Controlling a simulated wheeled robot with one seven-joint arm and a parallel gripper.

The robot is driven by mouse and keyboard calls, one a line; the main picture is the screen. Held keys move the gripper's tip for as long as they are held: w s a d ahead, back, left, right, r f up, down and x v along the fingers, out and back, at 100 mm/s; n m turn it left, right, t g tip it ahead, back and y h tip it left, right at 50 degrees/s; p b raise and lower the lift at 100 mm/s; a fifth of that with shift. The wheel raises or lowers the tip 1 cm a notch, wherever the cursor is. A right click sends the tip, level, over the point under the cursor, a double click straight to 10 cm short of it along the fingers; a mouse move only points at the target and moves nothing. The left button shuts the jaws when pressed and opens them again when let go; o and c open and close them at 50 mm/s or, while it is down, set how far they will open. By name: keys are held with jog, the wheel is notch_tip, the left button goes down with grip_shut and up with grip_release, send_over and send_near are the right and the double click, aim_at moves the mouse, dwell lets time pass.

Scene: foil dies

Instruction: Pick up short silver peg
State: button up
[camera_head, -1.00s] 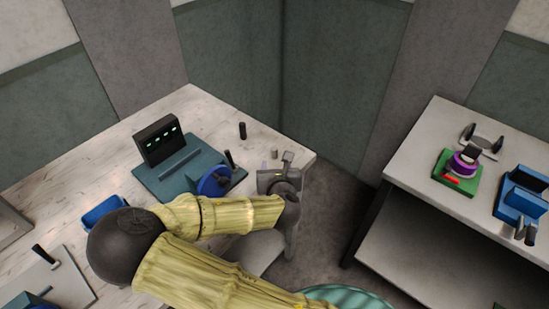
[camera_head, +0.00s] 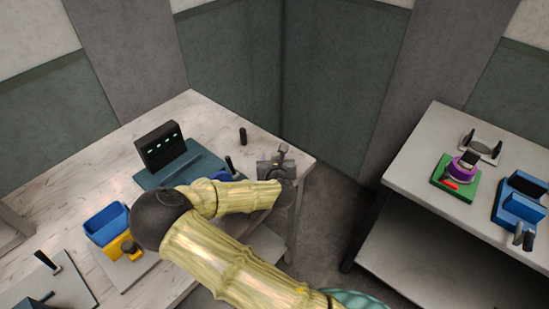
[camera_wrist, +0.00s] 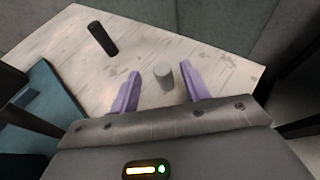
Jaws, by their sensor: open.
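The short silver peg (camera_wrist: 164,77) stands upright on the pale wooden table (camera_wrist: 205,52) in the wrist view. It appears between the two purple fingertips of my gripper (camera_wrist: 160,85), closer to the right finger, with gaps on both sides. My gripper is open and empty. In the head view my gripper (camera_head: 279,160) is over the table's right corner and hides the silver peg there. I cannot tell how far the fingertips are above the tabletop.
A taller black peg (camera_wrist: 102,38) stands to the left; it also shows in the head view (camera_head: 243,136). A teal base (camera_wrist: 43,108) with a black display box (camera_head: 161,147) lies further left. A blue bin (camera_head: 107,224) is at the front. The table edge is close on the right.

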aim_at(274, 154)
jog(key=x, duration=0.4)
jog(key=shift+w+d+f+p, duration=0.1)
jog(key=shift+w+f+p, duration=0.15)
jog(key=shift+p, duration=0.15)
jog(key=shift+c, duration=0.5)
grip_shut()
